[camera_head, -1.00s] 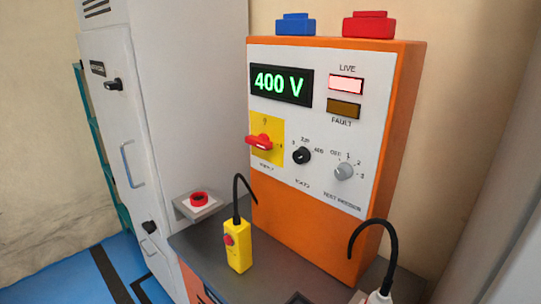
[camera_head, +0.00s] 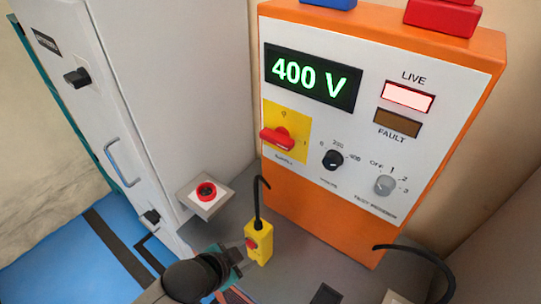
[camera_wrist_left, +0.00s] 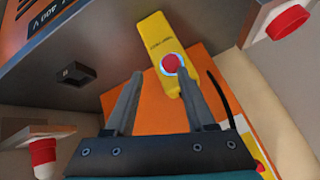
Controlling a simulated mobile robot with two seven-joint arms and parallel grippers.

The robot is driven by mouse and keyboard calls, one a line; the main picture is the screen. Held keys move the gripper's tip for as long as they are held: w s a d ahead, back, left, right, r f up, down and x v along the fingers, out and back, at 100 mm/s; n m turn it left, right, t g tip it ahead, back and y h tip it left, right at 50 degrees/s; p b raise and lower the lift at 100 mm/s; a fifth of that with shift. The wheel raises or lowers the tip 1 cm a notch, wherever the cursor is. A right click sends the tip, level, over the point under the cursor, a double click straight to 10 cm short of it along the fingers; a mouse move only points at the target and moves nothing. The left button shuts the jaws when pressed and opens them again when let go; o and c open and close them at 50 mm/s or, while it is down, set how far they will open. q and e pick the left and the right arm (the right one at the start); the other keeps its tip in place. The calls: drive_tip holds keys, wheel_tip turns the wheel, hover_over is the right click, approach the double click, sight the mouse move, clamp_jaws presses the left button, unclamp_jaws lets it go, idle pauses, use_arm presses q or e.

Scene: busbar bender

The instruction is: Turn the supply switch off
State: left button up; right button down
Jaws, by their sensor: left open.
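The supply switch (camera_head: 278,138) is a red handle on a yellow plate (camera_head: 297,118) at the left of the orange cabinet's white front panel (camera_head: 350,65). Its handle lies roughly sideways. The display (camera_head: 312,75) reads 400 V in green, and the LIVE lamp (camera_head: 408,97) is lit pale pink. My left gripper (camera_head: 238,256) is low in the head view, below the switch and apart from it, beside a yellow pendant box (camera_head: 259,245). In the left wrist view the two fingers (camera_wrist_left: 160,85) are spread and empty, with the yellow pendant box (camera_wrist_left: 168,38) beyond them. My right gripper is not in view.
A red button on a grey box (camera_head: 206,190) sits left of the pendant. A black selector (camera_head: 333,160) and a grey selector (camera_head: 385,185) are right of the switch. A black curved cable rises from the pendant below the panel. A grey cabinet (camera_head: 170,80) stands at left.

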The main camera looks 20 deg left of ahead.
sight(271, 141)
use_arm(q)
drive_tip(key=w+r+m+t+h, duration=0.1)
drive_tip(key=w+r+m, duration=0.1)
drive_tip(key=w+r+m+t+h, duration=0.1)
drive_tip(key=w+r+m, duration=0.1)
drive_tip(key=shift+d+r, duration=0.1)
drive_tip(key=shift+r, duration=0.2)
drive_tip(key=w+r+m, duration=0.1)
drive_tip(key=w+a+r+m+t+h, duration=0.1)
drive_tip(key=m, duration=0.1)
drive_tip(key=w+r+m+h, duration=0.1)
drive_tip(key=shift+a+m+t, duration=0.3)
drive_tip(key=shift+a+t, duration=0.1)
drive_tip(key=w+a+r+m+t+h, duration=0.1)
drive_tip(key=a+r+m+t+h, duration=0.1)
drive_tip(key=a+r+m+h, duration=0.6)
drive_tip(key=shift+m+y, duration=0.9)
drive_tip(key=x, duration=0.5)
drive_tip(key=r+p+x, duration=0.1)
drive_tip(key=x, duration=0.4)
drive_tip(key=r+p+x, duration=0.1)
drive_tip(key=x, duration=0.4)
drive_tip(key=shift+w+d, duration=0.1)
drive_tip(key=shift+d, duration=0.05)
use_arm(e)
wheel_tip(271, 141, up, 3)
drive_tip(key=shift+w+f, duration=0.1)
use_arm(q)
drive_tip(key=shift+c, duration=0.3)
clamp_jaws()
